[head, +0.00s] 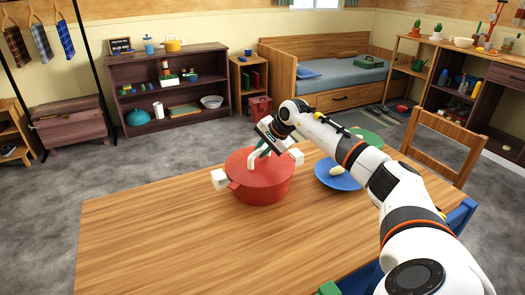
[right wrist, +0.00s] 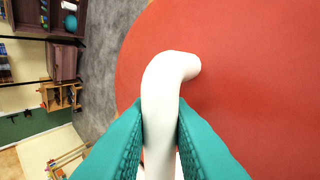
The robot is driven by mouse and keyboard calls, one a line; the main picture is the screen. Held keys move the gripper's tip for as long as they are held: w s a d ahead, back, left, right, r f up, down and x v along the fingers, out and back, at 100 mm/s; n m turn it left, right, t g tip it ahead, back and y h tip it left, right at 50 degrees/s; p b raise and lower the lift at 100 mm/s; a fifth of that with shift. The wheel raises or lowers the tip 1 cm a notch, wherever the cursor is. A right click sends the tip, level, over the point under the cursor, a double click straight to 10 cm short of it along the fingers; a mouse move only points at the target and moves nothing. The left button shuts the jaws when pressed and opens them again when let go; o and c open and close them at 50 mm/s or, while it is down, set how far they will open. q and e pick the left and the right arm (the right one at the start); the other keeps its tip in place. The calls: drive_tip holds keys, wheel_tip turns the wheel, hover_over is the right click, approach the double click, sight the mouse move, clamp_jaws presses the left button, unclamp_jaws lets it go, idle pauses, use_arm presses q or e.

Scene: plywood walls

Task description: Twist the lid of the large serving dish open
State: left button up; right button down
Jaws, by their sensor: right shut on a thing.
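A large red serving dish (head: 262,190) with white side handles stands on the wooden table. Its red lid (head: 242,166) sits on top, and the lid also fills much of the right wrist view (right wrist: 250,70). The lid has a white curved handle (right wrist: 165,80). My right gripper (right wrist: 158,125) has its teal fingers shut on that handle, one finger on each side. In the head view my right gripper (head: 263,150) reaches down onto the lid from the right and hides part of the handle. My left gripper is not in view.
A wooden chair (head: 440,140) stands at the table's right. The table's left and front (head: 150,235) are clear.

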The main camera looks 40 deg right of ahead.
drive_tip(key=shift+n, duration=0.3)
drive_tip(key=shift+w+n+y, duration=0.2)
drive_tip(key=shift+n+y, duration=0.6)
drive_tip(key=shift+n, duration=0.2)
drive_tip(key=c, duration=1.3)
unclamp_jaws()
drive_tip(key=shift+o, duration=0.2)
drive_tip(key=p+v, duration=0.3)
drive_tip(key=v, duration=0.9)
drive_tip(key=shift+w+r, duration=0.2)
